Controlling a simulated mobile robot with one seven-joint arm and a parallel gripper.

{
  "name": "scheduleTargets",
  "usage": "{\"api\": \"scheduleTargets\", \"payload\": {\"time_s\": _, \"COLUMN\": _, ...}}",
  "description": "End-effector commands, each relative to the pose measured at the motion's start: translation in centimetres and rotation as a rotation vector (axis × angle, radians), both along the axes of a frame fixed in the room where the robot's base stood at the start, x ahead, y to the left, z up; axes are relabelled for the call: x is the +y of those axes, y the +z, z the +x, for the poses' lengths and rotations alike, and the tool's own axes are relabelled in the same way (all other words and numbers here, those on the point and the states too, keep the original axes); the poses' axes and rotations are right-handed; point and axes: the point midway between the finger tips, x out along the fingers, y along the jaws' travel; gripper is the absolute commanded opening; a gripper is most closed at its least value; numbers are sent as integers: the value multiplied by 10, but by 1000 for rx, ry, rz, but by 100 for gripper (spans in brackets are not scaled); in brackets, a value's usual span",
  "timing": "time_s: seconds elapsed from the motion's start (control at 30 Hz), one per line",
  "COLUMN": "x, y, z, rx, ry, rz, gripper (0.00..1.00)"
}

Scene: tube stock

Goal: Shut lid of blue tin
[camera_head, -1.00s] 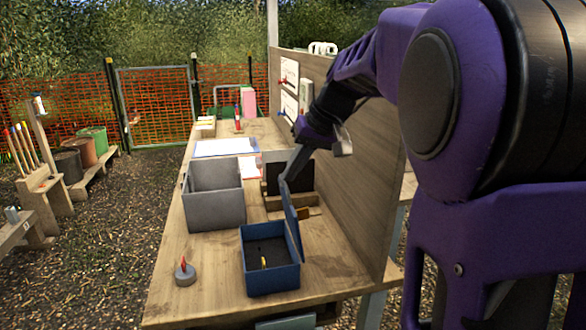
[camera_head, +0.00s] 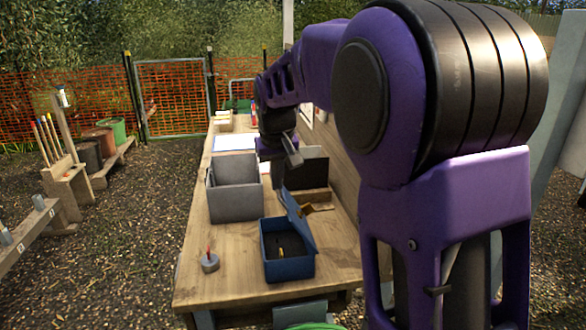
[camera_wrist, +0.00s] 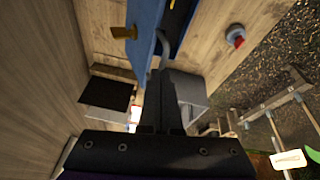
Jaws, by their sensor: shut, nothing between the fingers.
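The blue tin (camera_head: 289,267) stands near the front of the wooden bench, with a small yellow item inside its dark interior. In the wrist view the lid (camera_wrist: 144,38) shows as a blue panel edge-on at the top. My gripper (camera_head: 280,187) is shut and empty, pointing down at the lid's far upper corner. In the wrist view its fingers (camera_wrist: 164,78) end close to the lid; whether they touch it I cannot tell.
A grey open box (camera_head: 235,202) stands behind and left of the tin. A dark panel (camera_head: 312,173) stands behind it. A small grey round holder (camera_head: 210,263) with a red item sits left of the tin. A wooden wall (camera_head: 343,170) borders the bench's right side.

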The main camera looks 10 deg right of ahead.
Motion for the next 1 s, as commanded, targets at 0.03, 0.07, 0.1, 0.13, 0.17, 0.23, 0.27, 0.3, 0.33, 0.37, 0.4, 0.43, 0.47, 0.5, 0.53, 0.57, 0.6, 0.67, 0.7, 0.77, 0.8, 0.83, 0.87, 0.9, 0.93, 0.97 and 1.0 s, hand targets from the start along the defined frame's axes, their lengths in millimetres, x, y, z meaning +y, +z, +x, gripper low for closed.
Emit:
{"api": "scheduleTargets", "payload": {"time_s": 0.03, "x": 12, "y": -5, "z": -1, "rx": 4, "ry": 11, "rz": -48, "gripper": 0}}
{"api": "scheduleTargets", "payload": {"time_s": 0.07, "x": 17, "y": -8, "z": -1, "rx": 4, "ry": 10, "rz": -77, "gripper": 0}}
{"api": "scheduleTargets", "payload": {"time_s": 0.1, "x": 23, "y": -12, "z": 0, "rx": 3, "ry": 10, "rz": -115, "gripper": 0}}
{"api": "scheduleTargets", "payload": {"time_s": 0.13, "x": 27, "y": -16, "z": 0, "rx": 3, "ry": 10, "rz": -143, "gripper": 0}}
{"api": "scheduleTargets", "payload": {"time_s": 0.17, "x": 31, "y": -19, "z": 0, "rx": 3, "ry": 9, "rz": -172, "gripper": 0}}
{"api": "scheduleTargets", "payload": {"time_s": 0.23, "x": 41, "y": -27, "z": 0, "rx": 3, "ry": 8, "rz": -239, "gripper": 0}}
{"api": "scheduleTargets", "payload": {"time_s": 0.27, "x": 45, "y": -31, "z": 0, "rx": 3, "ry": 7, "rz": -267, "gripper": 0}}
{"api": "scheduleTargets", "payload": {"time_s": 0.3, "x": 50, "y": -36, "z": 0, "rx": 3, "ry": 7, "rz": -307, "gripper": 0}}
{"api": "scheduleTargets", "payload": {"time_s": 0.33, "x": 54, "y": -40, "z": 0, "rx": 2, "ry": 7, "rz": -335, "gripper": 0}}
{"api": "scheduleTargets", "payload": {"time_s": 0.37, "x": 58, "y": -44, "z": -1, "rx": 3, "ry": 7, "rz": -364, "gripper": 0}}
{"api": "scheduleTargets", "payload": {"time_s": 0.4, "x": 62, "y": -49, "z": 0, "rx": 3, "ry": 6, "rz": -403, "gripper": 0}}
{"api": "scheduleTargets", "payload": {"time_s": 0.43, "x": 65, "y": -53, "z": 0, "rx": 3, "ry": 4, "rz": -432, "gripper": 0}}
{"api": "scheduleTargets", "payload": {"time_s": 0.47, "x": 69, "y": -58, "z": 0, "rx": 3, "ry": 4, "rz": -459, "gripper": 0}}
{"api": "scheduleTargets", "payload": {"time_s": 0.5, "x": 72, "y": -63, "z": 0, "rx": 2, "ry": 4, "rz": -498, "gripper": 0}}
{"api": "scheduleTargets", "payload": {"time_s": 0.53, "x": 75, "y": -68, "z": 0, "rx": 3, "ry": 3, "rz": -527, "gripper": 0}}
{"api": "scheduleTargets", "payload": {"time_s": 0.57, "x": 78, "y": -72, "z": 0, "rx": 2, "ry": 3, "rz": -555, "gripper": 0}}
{"api": "scheduleTargets", "payload": {"time_s": 0.6, "x": 81, "y": -77, "z": 0, "rx": 2, "ry": 2, "rz": -591, "gripper": 0}}
{"api": "scheduleTargets", "payload": {"time_s": 0.67, "x": 86, "y": -86, "z": 0, "rx": 1, "ry": 1, "rz": -644, "gripper": 0}}
{"api": "scheduleTargets", "payload": {"time_s": 0.7, "x": 88, "y": -91, "z": 0, "rx": 2, "ry": 1, "rz": -678, "gripper": 0}}
{"api": "scheduleTargets", "payload": {"time_s": 0.77, "x": 92, "y": -99, "z": 0, "rx": 2, "ry": -1, "rz": -724, "gripper": 0}}
{"api": "scheduleTargets", "payload": {"time_s": 0.8, "x": 94, "y": -103, "z": 0, "rx": 1, "ry": 0, "rz": -756, "gripper": 0}}
{"api": "scheduleTargets", "payload": {"time_s": 0.83, "x": 95, "y": -107, "z": 0, "rx": 2, "ry": -1, "rz": -777, "gripper": 0}}
{"api": "scheduleTargets", "payload": {"time_s": 0.87, "x": 96, "y": -110, "z": 0, "rx": 2, "ry": -2, "rz": -797, "gripper": 0}}
{"api": "scheduleTargets", "payload": {"time_s": 0.9, "x": 97, "y": -115, "z": 0, "rx": 1, "ry": -2, "rz": -823, "gripper": 0}}
{"api": "scheduleTargets", "payload": {"time_s": 0.93, "x": 98, "y": -117, "z": 0, "rx": 1, "ry": -3, "rz": -840, "gripper": 0}}
{"api": "scheduleTargets", "payload": {"time_s": 0.97, "x": 99, "y": -120, "z": 0, "rx": 1, "ry": -3, "rz": -857, "gripper": 0}}
{"api": "scheduleTargets", "payload": {"time_s": 1.0, "x": 99, "y": -123, "z": 0, "rx": 1, "ry": -5, "rz": -864, "gripper": 0}}
